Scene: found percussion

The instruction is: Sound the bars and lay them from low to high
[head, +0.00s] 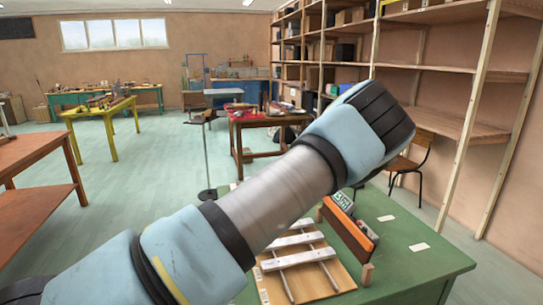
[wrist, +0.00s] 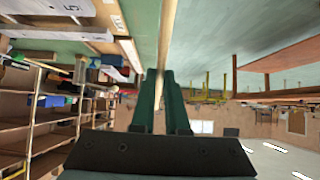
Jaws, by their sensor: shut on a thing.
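Two pale bars, an upper bar (head: 293,241) and a lower bar (head: 297,259), lie across two thin rails on a wooden board (head: 336,280) on the green table. Pale bars with dark marks also show at upper left in the wrist view (wrist: 85,8). My gripper (wrist: 160,75) has two green fingers closed on a thin tan wooden stick (wrist: 166,30). The stick's far end runs out of the wrist view at the top. My arm hides much of the table in the head view, and my gripper is not visible there.
The green table's right side (head: 440,265) is mostly clear. Tall shelves (head: 455,70) stand behind.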

